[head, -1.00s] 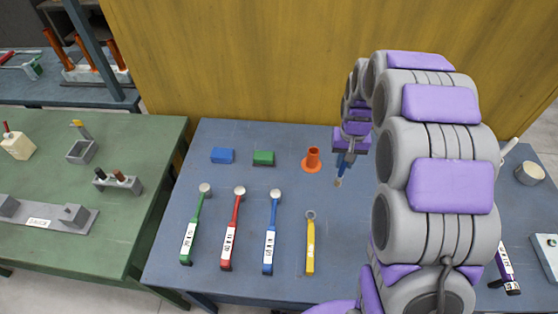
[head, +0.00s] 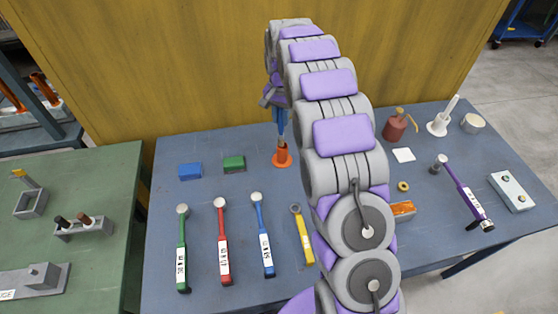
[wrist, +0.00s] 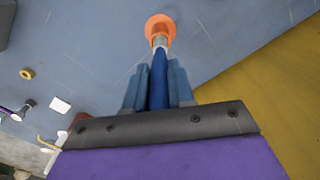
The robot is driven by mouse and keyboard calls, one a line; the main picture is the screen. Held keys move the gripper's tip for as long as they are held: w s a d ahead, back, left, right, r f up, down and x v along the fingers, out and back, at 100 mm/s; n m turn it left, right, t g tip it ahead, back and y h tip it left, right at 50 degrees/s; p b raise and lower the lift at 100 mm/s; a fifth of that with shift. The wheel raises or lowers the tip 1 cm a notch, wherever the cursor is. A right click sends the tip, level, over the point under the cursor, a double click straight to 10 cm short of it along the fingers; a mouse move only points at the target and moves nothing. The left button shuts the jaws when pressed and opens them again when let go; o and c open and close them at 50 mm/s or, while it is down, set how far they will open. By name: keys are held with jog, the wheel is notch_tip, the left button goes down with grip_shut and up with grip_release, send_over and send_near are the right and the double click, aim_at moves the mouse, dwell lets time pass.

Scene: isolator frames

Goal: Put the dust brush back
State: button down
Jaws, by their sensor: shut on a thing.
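The dust brush has a blue handle (wrist: 158,82) and a pale metal lower part. It hangs bristle end down below my gripper (head: 280,109). In the wrist view my gripper (wrist: 158,88) is shut on the handle, with a blue finger on each side.
A green block (head: 234,164) and a blue block (head: 190,171) lie left of the holder. Green, red and blue hammers (head: 263,235) and a yellow wrench (head: 302,238) lie in front. A yellow wall (head: 200,60) stands behind the table. My arm hides part of the table.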

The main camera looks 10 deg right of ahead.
aim_at(283, 135)
jog(key=shift+m, duration=0.4)
jog(key=f, duration=0.4)
jog(key=w+f+b, duration=0.1)
jog(key=f, duration=0.1)
jog(key=shift+d, duration=0.1)
jog(key=f, duration=0.2)
jog(key=d+f, duration=0.1)
jog(key=shift+f+b, duration=0.4)
jog(key=shift+a, duration=0.1)
jog(key=shift+a, duration=0.1)
jog(key=c, duration=1.1)
grip_release()
jog(key=shift+a, duration=0.15)
jog(key=shift+o, duration=0.7)
jog(key=shift+d, duration=0.2)
